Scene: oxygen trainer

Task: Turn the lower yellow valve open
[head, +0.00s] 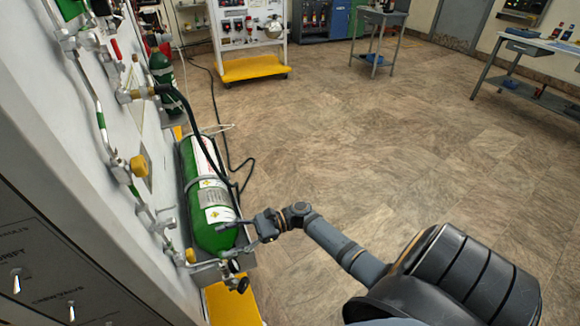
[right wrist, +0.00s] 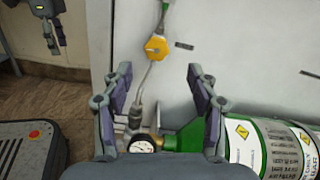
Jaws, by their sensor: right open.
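The lower yellow valve (head: 190,255) sits low on the pale panel, near the end of the green cylinder (head: 205,170). In the right wrist view a yellow valve knob (right wrist: 156,47) is on a thin pipe, ahead of my right gripper (right wrist: 158,85). The right gripper is open and empty, its fingers apart and not touching the knob. In the head view the right gripper (head: 228,238) is over the cylinder's near end, right of the valve. My left gripper (right wrist: 54,45) shows small at the upper left of the right wrist view; its opening is unclear.
Another yellow valve (head: 139,166) is higher on the panel. A pressure gauge (right wrist: 144,144) and fittings are below the knob, next to the cylinder's neck. A black hose (head: 195,125) runs by the cylinder. The floor to the right is open.

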